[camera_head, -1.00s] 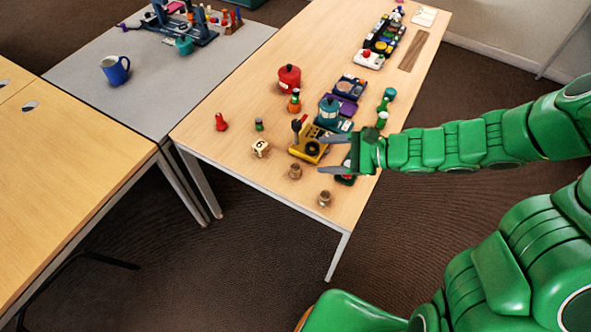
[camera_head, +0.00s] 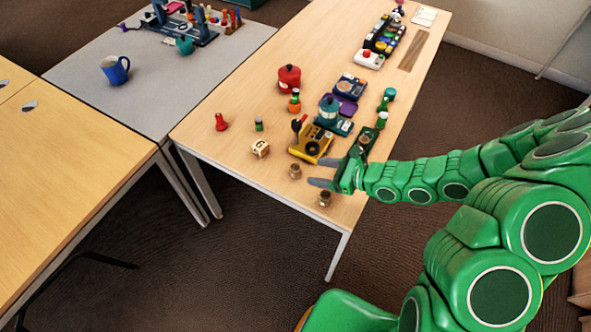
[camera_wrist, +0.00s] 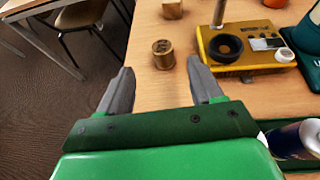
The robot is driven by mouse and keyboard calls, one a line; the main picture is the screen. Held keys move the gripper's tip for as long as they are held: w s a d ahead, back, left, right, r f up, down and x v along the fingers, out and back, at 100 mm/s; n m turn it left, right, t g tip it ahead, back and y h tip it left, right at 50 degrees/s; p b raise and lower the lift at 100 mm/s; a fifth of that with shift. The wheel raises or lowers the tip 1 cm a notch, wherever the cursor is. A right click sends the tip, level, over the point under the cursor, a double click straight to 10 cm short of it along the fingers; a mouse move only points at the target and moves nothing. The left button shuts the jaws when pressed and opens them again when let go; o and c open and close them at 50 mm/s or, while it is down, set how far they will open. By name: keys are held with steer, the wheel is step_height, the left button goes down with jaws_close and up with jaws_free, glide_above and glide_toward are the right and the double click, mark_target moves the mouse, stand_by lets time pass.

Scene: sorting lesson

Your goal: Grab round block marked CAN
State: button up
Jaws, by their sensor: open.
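My gripper (camera_head: 317,172) is open and empty over the near end of the light wood table (camera_head: 232,100), with its fingers pointing left. In the wrist view, my gripper (camera_wrist: 160,68) has a small round wooden block (camera_wrist: 163,53) just beyond and between its fingertips, not touched. The block has dark marks on its top that I cannot read. In the head view, one small round block (camera_head: 295,171) stands left of the fingertips and another (camera_head: 325,198) stands beside the lower finger, close to the table edge. I cannot tell which one bears CAN.
A yellow device (camera_head: 312,146) stands close behind the fingers, also at right in the wrist view (camera_wrist: 255,62). A wooden cube (camera_head: 260,148) and a red figure (camera_head: 221,122) are farther left. A can (camera_wrist: 296,138) is at lower right in the wrist view.

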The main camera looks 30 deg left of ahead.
mark_target(297, 168)
steer(key=shift+x, duration=5.35)
steer(key=shift+w, duration=0.2)
steer(key=c, duration=1)
